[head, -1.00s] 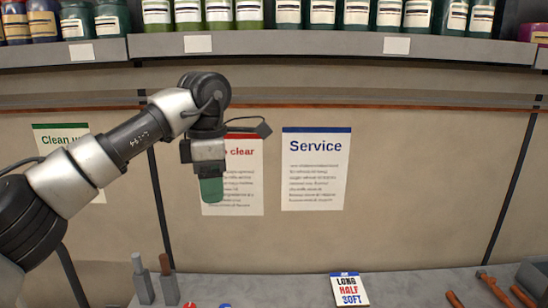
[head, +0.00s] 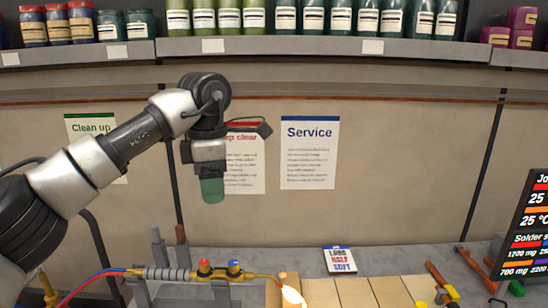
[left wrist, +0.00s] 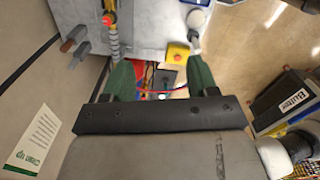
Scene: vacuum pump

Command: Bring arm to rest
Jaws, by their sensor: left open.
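My left arm comes in from the left in the head view, raised in front of the back wall. Its gripper (head: 212,190) hangs down with green fingers, above the bench and clear of it. In the left wrist view the two green fingers (left wrist: 160,72) stand apart with nothing held between them. Behind the gap, part of the bench and a red and blue hose show. My right gripper is in neither view.
A torch with a lit flame (head: 292,297) lies along the bench (head: 400,258) front. A card (head: 340,259) lies behind it. A dark screen (head: 524,235) stands at right. Bottles (head: 340,18) line the shelf above. In the left wrist view, a yellow box with a red button (left wrist: 179,52) sits below.

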